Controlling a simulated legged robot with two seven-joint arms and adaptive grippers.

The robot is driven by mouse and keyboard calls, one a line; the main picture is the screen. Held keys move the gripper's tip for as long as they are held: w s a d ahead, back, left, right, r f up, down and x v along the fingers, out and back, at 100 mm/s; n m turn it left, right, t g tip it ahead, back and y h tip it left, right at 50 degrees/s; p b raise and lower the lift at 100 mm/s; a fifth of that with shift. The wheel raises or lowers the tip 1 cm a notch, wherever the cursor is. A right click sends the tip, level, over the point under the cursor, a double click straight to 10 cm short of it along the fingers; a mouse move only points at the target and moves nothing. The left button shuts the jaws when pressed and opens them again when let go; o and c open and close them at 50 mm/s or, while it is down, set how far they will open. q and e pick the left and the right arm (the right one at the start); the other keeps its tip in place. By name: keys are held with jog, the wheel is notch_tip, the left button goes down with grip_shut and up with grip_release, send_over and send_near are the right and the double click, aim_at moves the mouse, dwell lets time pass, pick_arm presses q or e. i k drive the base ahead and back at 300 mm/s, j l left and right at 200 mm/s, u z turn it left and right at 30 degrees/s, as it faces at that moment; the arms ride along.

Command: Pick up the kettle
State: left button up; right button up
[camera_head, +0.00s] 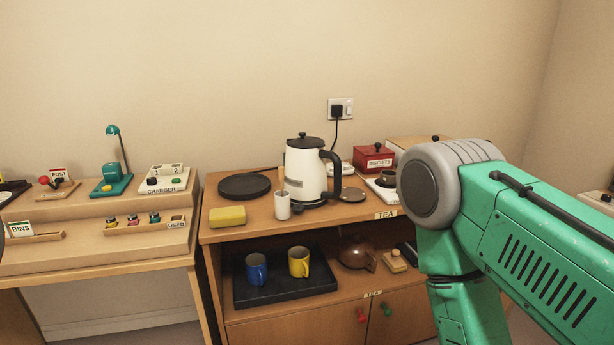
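The kettle (305,170) is cream-white with a black lid, black base and a black handle on its right side. It stands upright on the top of the tea cabinet (235,234), in the middle of the head view. A green and grey arm of mine fills the right side of the view, in front of the cabinet's right end. Its gripper is not visible. My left gripper is not visible either. Nothing of mine touches the kettle in this view.
A white cup (282,206) stands just in front of the kettle. A yellow sponge (227,217), a round black tray (244,186) and a red biscuit box (375,156) share the top. Below, a black tray (290,296) holds a blue mug (256,268) and a yellow mug (299,261).

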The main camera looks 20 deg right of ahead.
aim_at(305, 170)
jog(key=i+l+z, duration=0.3)
jog(key=i, duration=0.15)
jog(key=i+z, duration=0.35)
jog(key=i, duration=0.15)
